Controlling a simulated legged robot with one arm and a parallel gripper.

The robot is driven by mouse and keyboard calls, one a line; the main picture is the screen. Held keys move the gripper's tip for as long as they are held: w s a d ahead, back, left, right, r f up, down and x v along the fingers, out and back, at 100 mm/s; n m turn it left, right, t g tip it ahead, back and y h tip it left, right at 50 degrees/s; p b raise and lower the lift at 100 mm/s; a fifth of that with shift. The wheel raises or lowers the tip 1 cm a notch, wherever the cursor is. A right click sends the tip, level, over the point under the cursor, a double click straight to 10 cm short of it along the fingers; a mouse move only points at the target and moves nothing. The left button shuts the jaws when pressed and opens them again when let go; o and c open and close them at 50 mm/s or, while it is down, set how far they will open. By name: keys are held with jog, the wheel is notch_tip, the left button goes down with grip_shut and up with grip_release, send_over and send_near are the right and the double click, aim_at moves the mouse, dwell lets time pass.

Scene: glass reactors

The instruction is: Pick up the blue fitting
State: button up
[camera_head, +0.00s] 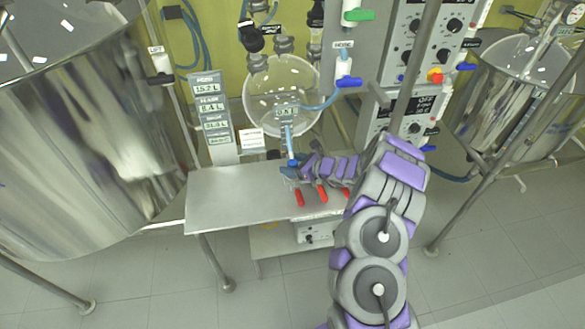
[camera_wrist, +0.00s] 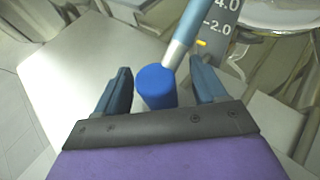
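The blue fitting (camera_wrist: 156,88) is a short blue cylinder in the middle of the wrist view. It lies between the two fingers of my gripper (camera_wrist: 160,70), with a gap visible on each side. My gripper is open. A light blue-grey tube (camera_wrist: 181,38) meets the fitting's upper right end. In the head view, my gripper (camera_head: 287,171) is over the back edge of the metal table, and the fitting (camera_head: 292,162) is a small blue spot at the tube's lower end, partly hidden by the gripper.
The steel table (camera_head: 225,205) has free room on its left. Red handles (camera_head: 299,197) sit in front of my gripper. A clear round vessel (camera_head: 265,95) stands behind, a control panel (camera_head: 425,45) to the right. Large steel tanks flank both sides, the left tank (camera_head: 80,150) nearest.

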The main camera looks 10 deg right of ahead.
aim_at(293, 161)
jog(key=c, duration=1.1)
jog(key=shift+c, duration=0.2)
notch_tip(293, 161, up, 10)
jog(key=shift+f+p, duration=0.2)
jog(key=shift+p, duration=0.9)
jog(key=shift+b, duration=0.75)
jog(key=shift+f+b, duration=0.2)
jog(key=shift+b, duration=0.35)
